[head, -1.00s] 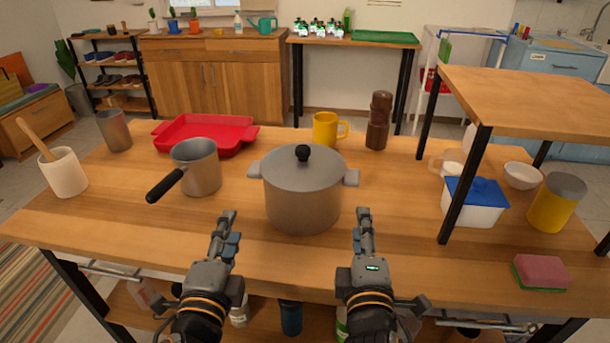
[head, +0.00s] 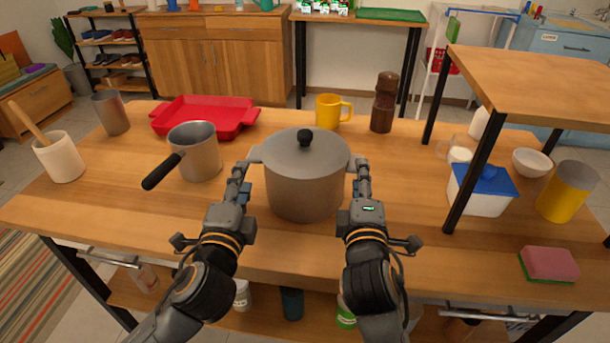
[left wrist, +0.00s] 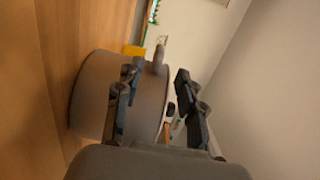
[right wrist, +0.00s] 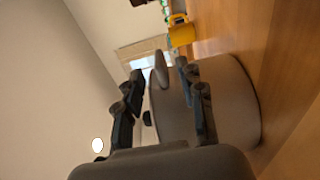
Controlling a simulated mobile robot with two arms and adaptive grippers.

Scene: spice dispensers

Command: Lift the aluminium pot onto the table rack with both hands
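The aluminium pot (head: 306,185) stands lidded and upright on the wooden table, with a black knob (head: 305,137) on top and a handle on each side. My left gripper (head: 241,172) is at the pot's left handle (head: 255,153). In the left wrist view its fingers (left wrist: 157,82) are apart, with the handle (left wrist: 159,58) in line between them. My right gripper (head: 362,172) is at the right handle (head: 357,161). In the right wrist view its fingers (right wrist: 160,77) are also apart, with the handle (right wrist: 161,68) between the tips. The table rack (head: 540,80) stands at the right.
A saucepan (head: 199,155) stands left of the pot, and a red tray (head: 195,132) lies behind it. A yellow mug (head: 328,112) and a brown mill (head: 384,105) stand behind the pot. A blue-lidded tub (head: 480,195) sits beside the rack's front leg. The visible rack top is bare.

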